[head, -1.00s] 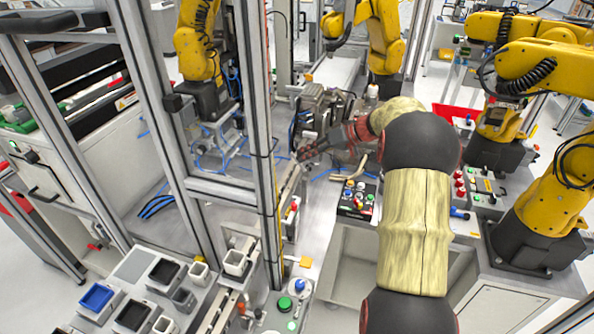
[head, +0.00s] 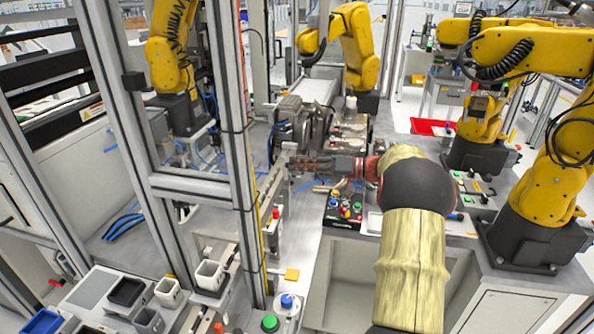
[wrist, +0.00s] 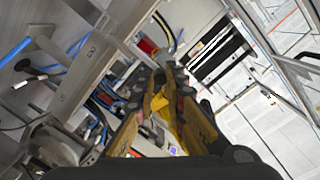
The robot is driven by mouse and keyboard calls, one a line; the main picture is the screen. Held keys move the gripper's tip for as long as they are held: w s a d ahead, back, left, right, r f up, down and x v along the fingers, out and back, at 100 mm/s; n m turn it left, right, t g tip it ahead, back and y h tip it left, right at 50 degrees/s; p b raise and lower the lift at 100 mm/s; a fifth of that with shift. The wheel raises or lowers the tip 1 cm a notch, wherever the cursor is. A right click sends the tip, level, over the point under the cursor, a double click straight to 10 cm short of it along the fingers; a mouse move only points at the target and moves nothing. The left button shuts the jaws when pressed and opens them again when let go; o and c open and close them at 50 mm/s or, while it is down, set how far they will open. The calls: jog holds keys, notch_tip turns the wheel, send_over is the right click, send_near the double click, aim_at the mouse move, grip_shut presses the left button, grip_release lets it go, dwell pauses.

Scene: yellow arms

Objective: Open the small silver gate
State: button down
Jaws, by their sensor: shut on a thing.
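The small silver gate looks to be the narrow metal panel (head: 274,178) beside the upright aluminium post, left of my gripper. My gripper (head: 293,165) reaches in from the right, with its fingertips at the panel's upper end. In the wrist view the two fingers (wrist: 160,88) are close together. A long silver plate (wrist: 88,72) runs just left of them, probably the same panel. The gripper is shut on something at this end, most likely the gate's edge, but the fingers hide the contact. How far the gate stands open cannot be told.
An aluminium post (head: 240,150) stands close to the left of the gate. A button box (head: 346,208) sits below my wrist. A dark machine (head: 292,122) is behind the gripper. Yellow robot arms (head: 545,205) stand at the right and back.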

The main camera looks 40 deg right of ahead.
jog(key=shift+f, duration=0.1)
dwell(0.3)
jog(key=c, duration=1.8)
grip_release()
jog(key=v, duration=1.2)
jog(key=shift+s+d+f, duration=0.1)
jog(key=shift+s, duration=0.05)
